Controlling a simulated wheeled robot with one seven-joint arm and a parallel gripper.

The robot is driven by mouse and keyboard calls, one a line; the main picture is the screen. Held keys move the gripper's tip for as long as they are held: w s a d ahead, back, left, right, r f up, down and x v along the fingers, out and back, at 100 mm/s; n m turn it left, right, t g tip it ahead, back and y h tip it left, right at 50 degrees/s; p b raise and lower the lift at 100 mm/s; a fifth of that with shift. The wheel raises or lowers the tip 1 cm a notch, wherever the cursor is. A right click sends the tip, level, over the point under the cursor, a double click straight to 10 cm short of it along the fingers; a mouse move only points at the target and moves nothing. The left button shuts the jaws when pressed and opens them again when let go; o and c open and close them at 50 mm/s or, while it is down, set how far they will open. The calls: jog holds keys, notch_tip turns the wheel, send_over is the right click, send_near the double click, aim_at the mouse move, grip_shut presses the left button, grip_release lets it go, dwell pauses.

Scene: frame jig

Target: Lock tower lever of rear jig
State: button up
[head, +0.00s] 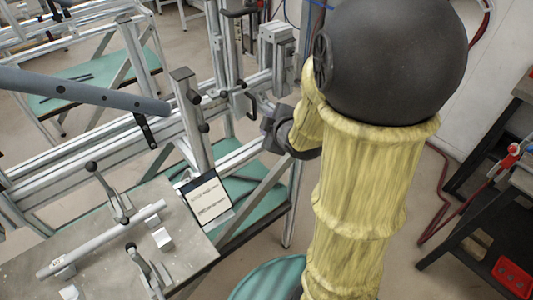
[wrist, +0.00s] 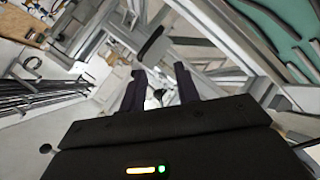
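My gripper (head: 268,130) is at the middle of the head view, partly hidden by my yellow-sleeved arm, beside the metal jig frame. In the wrist view my gripper (wrist: 160,78) has two dark fingers spread apart with nothing clamped between them. A small dark knob (wrist: 158,95) shows in the gap; I cannot tell its distance. A dark handle (wrist: 152,42) is just beyond the fingertips. In the head view a dark lever (head: 240,87) sits on a tower (head: 228,50) of the frame, up and left of my gripper. I cannot tell which lever is the tower lever, or its lock state.
A metal tower (head: 192,125) with dark clamps stands left of my gripper. A grey plate (head: 120,215) carries a tube and black-knobbed toggle levers. A blue-grey tube (head: 80,92) crosses at left. A sign (head: 207,198) hangs below. A dark cart (head: 490,215) is at right.

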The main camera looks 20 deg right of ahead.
jog(key=s+a+m+g+p, duration=0.5)
jog(key=s+m+g+p, duration=0.2)
jog(key=s+m, duration=0.3)
jog(key=shift+s+a+r+m+g, duration=0.25)
jog(key=shift+s+r+m+g, duration=0.2)
jog(key=shift+s+g, duration=0.45)
jog(key=shift+s, duration=0.15)
jog(key=shift+c, duration=0.2)
